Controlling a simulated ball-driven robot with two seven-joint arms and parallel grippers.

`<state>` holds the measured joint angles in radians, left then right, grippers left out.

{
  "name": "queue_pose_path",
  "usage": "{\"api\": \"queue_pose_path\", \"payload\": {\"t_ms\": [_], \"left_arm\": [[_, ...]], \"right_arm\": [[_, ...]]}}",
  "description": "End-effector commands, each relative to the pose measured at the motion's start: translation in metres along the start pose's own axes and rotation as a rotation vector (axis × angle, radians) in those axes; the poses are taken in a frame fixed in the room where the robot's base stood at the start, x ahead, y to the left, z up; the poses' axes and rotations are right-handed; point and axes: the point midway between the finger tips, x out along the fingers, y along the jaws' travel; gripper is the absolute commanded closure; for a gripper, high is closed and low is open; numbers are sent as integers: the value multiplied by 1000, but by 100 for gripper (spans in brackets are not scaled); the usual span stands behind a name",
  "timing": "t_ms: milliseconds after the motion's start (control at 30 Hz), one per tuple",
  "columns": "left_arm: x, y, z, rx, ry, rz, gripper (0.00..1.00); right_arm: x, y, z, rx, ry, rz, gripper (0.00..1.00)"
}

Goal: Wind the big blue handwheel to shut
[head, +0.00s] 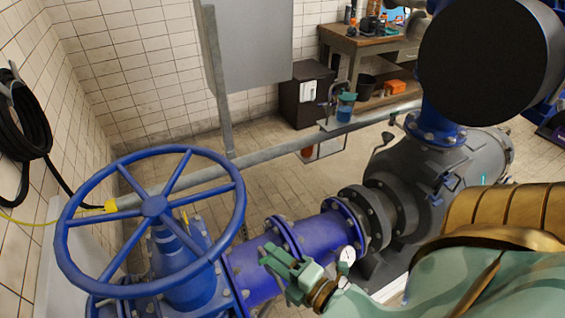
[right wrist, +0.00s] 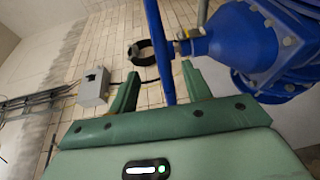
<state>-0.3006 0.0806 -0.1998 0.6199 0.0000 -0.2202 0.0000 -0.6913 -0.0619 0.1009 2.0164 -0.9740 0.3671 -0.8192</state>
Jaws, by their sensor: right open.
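The big blue handwheel (head: 153,206) is at the left of the head view, on top of a blue valve (head: 185,265). Its rim and spokes show clearly, with no gripper on them. My right gripper (head: 270,257) is open and empty, to the lower right of the rim, with a visible gap between them. In the right wrist view the wheel (right wrist: 160,45) appears edge-on as a blue bar between the open fingers (right wrist: 160,88) in the picture, beyond them. The valve body (right wrist: 255,40) is on the right there. My left gripper is out of view.
A blue flanged pipe (head: 305,236) with a gauge (head: 346,255) runs from the valve to a grey pump (head: 415,180). A grey rail (head: 255,160) passes behind the wheel. A black hose coil (head: 22,115) hangs on the left tiled wall. A workbench (head: 365,45) stands at the back.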

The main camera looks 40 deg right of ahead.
Motion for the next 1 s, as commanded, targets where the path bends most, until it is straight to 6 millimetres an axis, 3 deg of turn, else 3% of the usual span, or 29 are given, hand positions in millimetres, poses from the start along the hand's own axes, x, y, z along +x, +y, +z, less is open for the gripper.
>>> {"api": "queue_pose_path", "payload": {"t_ms": [133,433,467,600,667,767,833,933,1000], "left_arm": [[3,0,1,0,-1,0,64],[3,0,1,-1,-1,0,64],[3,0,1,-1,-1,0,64],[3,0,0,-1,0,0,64],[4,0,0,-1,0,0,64],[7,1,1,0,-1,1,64],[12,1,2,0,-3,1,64],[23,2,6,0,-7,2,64],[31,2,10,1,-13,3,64]], "right_arm": [[-16,-1,0,1,-1,-1,51],[-19,0,0,0,-1,1,51],[-19,0,0,0,-1,1,57],[-18,0,0,0,-1,0,96],[-17,1,0,0,-1,4,100],[1,13,3,-13,3,55,100],[30,35,6,-46,31,140,100],[86,90,-7,-138,133,324,100],[118,138,-29,-257,250,475,100]]}}
